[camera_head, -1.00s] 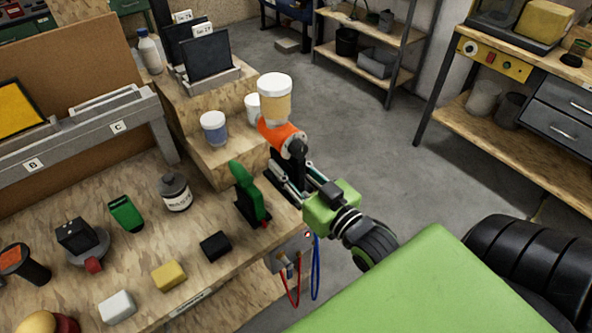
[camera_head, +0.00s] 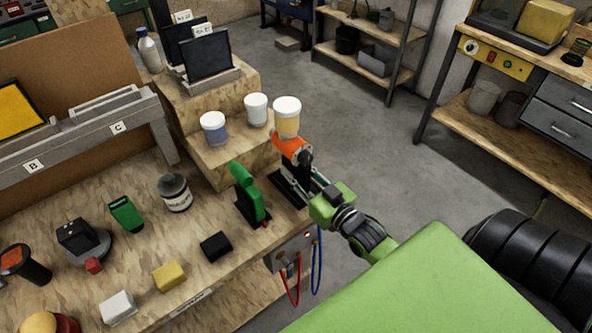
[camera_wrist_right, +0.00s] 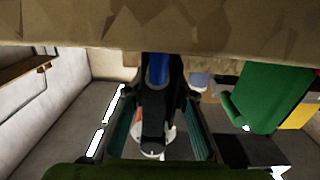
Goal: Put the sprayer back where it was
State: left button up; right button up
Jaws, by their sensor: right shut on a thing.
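The sprayer (camera_head: 290,143) has an orange body, a black lower part and a cream cup with a white lid on top. It stands roughly upright at the right edge of the workbench. My right gripper (camera_head: 303,178) is shut on its black lower part. In the right wrist view, the sprayer's dark handle (camera_wrist_right: 153,120) lies between the two fingers, with a bit of orange beside it. A black base piece lies close to the gripper at the bench edge; I cannot tell whether the sprayer touches it. My left gripper is not in view.
A green upright tool (camera_head: 248,190) on a black base stands just left of the sprayer. A white-lidded cup (camera_head: 256,110) and a blue-banded cup (camera_head: 213,128) stand on a wooden step behind. Red and blue cables (camera_head: 317,262) hang at the bench front. Open floor lies right.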

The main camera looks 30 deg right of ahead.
jog(key=shift+r, duration=0.2)
jog(key=o, duration=0.4)
jog(key=shift+f, duration=0.3)
jog(key=o, duration=0.3)
jog(key=shift+r, duration=0.1)
jog(key=shift+r, duration=0.1)
jog(key=shift+s, duration=0.25)
jog(key=s+b, duration=0.2)
jog(key=s, duration=0.9)
jog(key=shift+s+d, duration=0.3)
jog(key=shift+d, duration=0.05)
